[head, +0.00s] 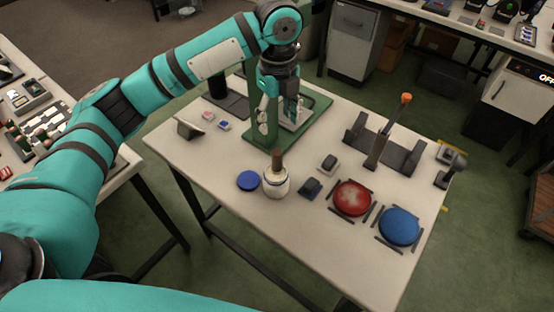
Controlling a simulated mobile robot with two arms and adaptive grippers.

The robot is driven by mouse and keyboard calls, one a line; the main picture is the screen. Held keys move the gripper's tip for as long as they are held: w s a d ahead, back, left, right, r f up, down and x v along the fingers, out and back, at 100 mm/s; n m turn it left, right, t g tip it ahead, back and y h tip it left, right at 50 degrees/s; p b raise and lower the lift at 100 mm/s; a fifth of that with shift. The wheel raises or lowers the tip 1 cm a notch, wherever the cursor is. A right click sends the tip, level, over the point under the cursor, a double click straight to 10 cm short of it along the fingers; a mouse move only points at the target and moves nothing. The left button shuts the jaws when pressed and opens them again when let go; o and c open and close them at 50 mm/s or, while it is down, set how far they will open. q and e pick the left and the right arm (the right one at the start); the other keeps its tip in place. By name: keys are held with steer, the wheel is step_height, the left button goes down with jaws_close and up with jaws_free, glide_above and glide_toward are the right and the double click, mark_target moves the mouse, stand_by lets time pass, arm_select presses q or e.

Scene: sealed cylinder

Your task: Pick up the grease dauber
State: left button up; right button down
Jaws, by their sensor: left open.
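The grease dauber appears to be the brown handle (277,160) standing upright in a round white pot (276,183) near the middle of the white table. Its lower end is hidden inside the pot. A blue disc (248,180), perhaps the pot's lid, lies flat just left of the pot. My left gripper (276,117) points down above the back part of the table, beyond the dauber in the picture and apart from it. It is open, with nothing seen between its fingers. My right gripper is not in view.
A green stand (262,140) is close behind my left gripper. A dark rack (383,147) with an upright orange-tipped tool (391,130) stands to the right. The table's front-left area is clear.

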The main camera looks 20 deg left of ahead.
mark_target(278, 149)
arm_select(q)
step_height(278, 149, down, 10)
steer(key=shift+r+p, duration=0.1)
steer(key=shift+p, duration=0.65)
steer(key=f, duration=0.2)
steer(key=s+f+p, duration=0.1)
steer(key=f, duration=0.2)
steer(key=shift+d+p, duration=0.1)
steer(key=shift+p, duration=0.2)
steer(key=shift+f, duration=0.2)
jaws_close()
steer(key=shift+r, duration=0.1)
